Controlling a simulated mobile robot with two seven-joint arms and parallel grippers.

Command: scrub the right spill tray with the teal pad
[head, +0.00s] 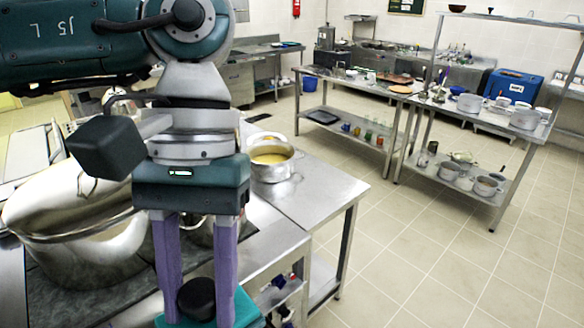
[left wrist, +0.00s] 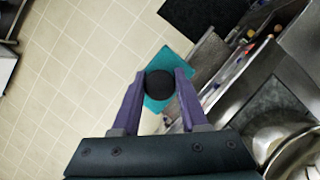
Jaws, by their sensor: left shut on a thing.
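My left gripper (head: 197,305) hangs down in front of the counter, its two purple fingers shut on the black round knob (head: 197,293) of the teal pad (head: 244,309). In the left wrist view, the gripper (left wrist: 161,82) has the knob between its fingertips, and the square teal pad (left wrist: 176,59) shows beneath it. The pad appears held beyond the counter edge, with floor beside it in the wrist view. I cannot make out a spill tray for certain. My right gripper is in neither view.
A large steel stockpot (head: 95,250) stands on the dark worktop at left. A smaller pot of yellow liquid (head: 272,160) stands on the steel counter (head: 325,185). An open compartment with utensils (left wrist: 238,65) lies beside the pad. Tiled floor (head: 440,260) is clear at right.

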